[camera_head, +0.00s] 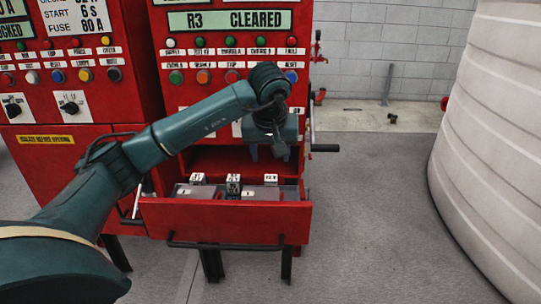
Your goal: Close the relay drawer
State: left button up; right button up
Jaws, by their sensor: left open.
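The relay drawer (226,217) is a red drawer pulled out from the red cabinet on the right. Its dark bar handle (226,246) runs along the front. Several small relay blocks (233,184) with light labels stand on the grey plates inside it. My left arm reaches in from the left across the cabinet front. My left gripper (266,152) is open and empty, above the rear right part of the drawer, apart from the handle. Part of the cabinet front is hidden behind my arm. My right gripper is not in view.
A second red cabinet (60,165) with a yellow label stands at the left. A lever with a dark grip (324,148) sticks out at the cabinet's right side. A large white ribbed tank (495,130) stands at the right. The grey floor (370,230) between is clear.

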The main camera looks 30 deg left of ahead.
aim_at(228, 220)
jog(key=k, duration=1)
